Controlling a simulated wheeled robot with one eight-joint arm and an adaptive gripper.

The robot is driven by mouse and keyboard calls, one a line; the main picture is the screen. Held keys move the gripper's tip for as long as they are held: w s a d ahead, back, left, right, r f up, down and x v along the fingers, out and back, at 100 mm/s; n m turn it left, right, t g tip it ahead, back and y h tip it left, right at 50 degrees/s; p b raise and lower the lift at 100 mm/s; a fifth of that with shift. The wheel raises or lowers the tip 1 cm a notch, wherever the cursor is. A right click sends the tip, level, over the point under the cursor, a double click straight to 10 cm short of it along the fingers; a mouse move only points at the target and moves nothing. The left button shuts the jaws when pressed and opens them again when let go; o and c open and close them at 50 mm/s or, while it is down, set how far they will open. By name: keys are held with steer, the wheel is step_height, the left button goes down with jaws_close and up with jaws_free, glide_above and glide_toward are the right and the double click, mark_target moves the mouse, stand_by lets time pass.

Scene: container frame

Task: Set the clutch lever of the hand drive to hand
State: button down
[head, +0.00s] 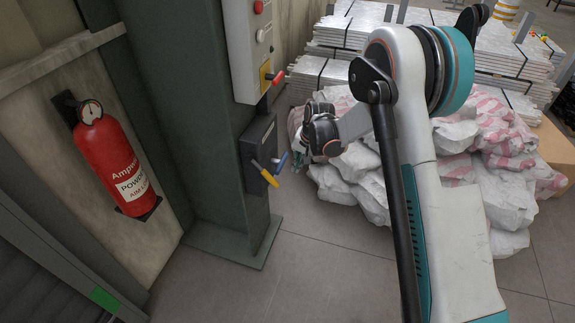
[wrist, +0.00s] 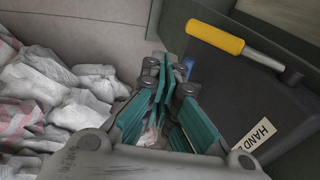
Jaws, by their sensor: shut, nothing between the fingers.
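A dark box (head: 258,150) is fixed to the green column, with a yellow-handled lever (head: 265,174) and a blue-handled lever (head: 279,163) pointing out of it. Which one is the clutch lever cannot be told. In the wrist view the yellow handle (wrist: 215,37) lies to the right of my gripper (wrist: 174,70), on a metal shaft. A white label (wrist: 257,135) on the dark box reads "HAND", the rest cut off. My gripper (head: 299,160) is shut, empty, close to the right of the levers; contact is not visible.
A grey control box (head: 244,50) with buttons and a red-handled switch (head: 275,78) is above the dark box. A red fire extinguisher (head: 112,160) hangs at left. White sacks (head: 355,165) lie behind my gripper, before stacked panels (head: 345,30). Floor (head: 330,265) in front is clear.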

steer(key=shift+s+d+r+p, duration=0.2)
steer(key=shift+s+d+r, duration=0.1)
steer(key=shift+d+r, duration=0.3)
steer(key=shift+s+d+r+p, duration=0.15)
steer(key=shift+s+d+r, duration=0.1)
steer(key=shift+d+r, duration=0.3)
steer(key=shift+s+d+r+p, duration=0.2)
steer(key=shift+s+d+r, duration=0.1)
steer(key=shift+d+r, duration=0.25)
steer(key=shift+d+f, duration=0.1)
steer(key=shift+f, duration=0.05)
steer(key=s+d+r+n+t, duration=0.1)
steer(key=s+d+r, duration=0.1)
steer(key=s+r, duration=0.4)
steer(key=s+d+r+t+h, duration=0.1)
steer(key=s+d+r, duration=0.15)
steer(key=r, duration=0.65)
steer(key=s+d+r+n, duration=0.1)
steer(key=s+r, duration=0.4)
steer(key=r, duration=0.2)
steer(key=s+d+r+n+t, duration=0.1)
steer(key=s+d+r, duration=0.1)
steer(key=s, duration=0.9)
steer(key=s+d+r+n+t+h, duration=0.1)
steer(key=s+d+r+t, duration=0.1)
steer(key=s, duration=0.8)
steer(key=shift+s+d+r, duration=0.2)
steer(key=shift+s+d, duration=0.2)
steer(key=shift+d, duration=0.3)
